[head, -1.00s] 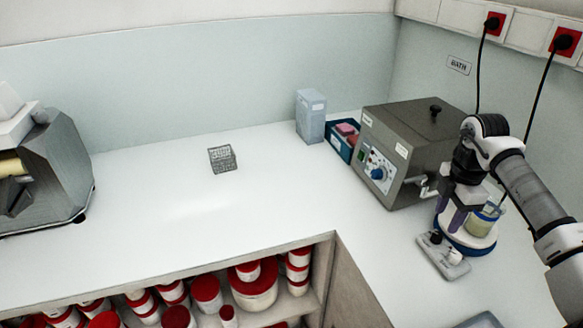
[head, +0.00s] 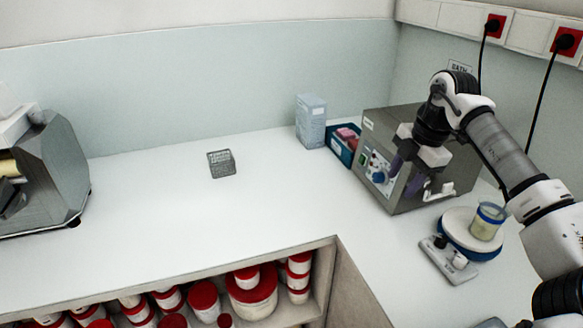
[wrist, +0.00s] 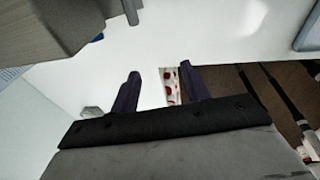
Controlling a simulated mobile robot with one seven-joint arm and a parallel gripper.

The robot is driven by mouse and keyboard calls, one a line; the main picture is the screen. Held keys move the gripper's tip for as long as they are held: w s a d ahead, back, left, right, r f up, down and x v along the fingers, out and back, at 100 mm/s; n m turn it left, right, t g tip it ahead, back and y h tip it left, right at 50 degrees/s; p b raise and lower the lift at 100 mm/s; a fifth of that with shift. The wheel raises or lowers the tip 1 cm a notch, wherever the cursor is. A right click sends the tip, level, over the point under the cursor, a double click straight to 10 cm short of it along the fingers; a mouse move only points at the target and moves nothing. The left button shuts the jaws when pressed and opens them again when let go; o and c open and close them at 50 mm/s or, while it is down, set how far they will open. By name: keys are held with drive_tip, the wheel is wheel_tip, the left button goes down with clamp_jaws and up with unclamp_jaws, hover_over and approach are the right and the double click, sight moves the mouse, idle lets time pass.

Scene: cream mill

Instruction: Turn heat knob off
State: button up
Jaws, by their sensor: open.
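A grey metal bath box (head: 437,167) stands at the back right, with a blue knob (head: 378,178) on its front panel. A stirrer-like plate (head: 468,219) to the right has a dark knob (head: 440,241) and a pale knob (head: 459,260) on its front strip. Which knob is the heat knob, and its setting, I cannot read. My gripper (head: 406,174) is open and empty in front of the bath box, just right of the blue knob; contact cannot be told. In the wrist view its two dark fingers (wrist: 160,88) stand apart, with no knob between them.
A beaker (head: 487,221) with pale yellow contents stands on the plate. A blue bin (head: 344,146) and a pale carton (head: 311,121) stand left of the bath box. A wire rack (head: 221,163) sits on the mostly clear counter. Red-lidded tubs (head: 252,290) fill the shelf below.

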drive_tip(key=w+a+n+y, duration=0.2)
drive_tip(key=a+n+y, duration=0.3)
drive_tip(key=a, duration=1.9)
drive_tip(key=shift+w+a+r+n+y+b, duration=0.15)
drive_tip(key=shift+w+r+n+y+b, duration=0.15)
drive_tip(key=shift+n, duration=0.8)
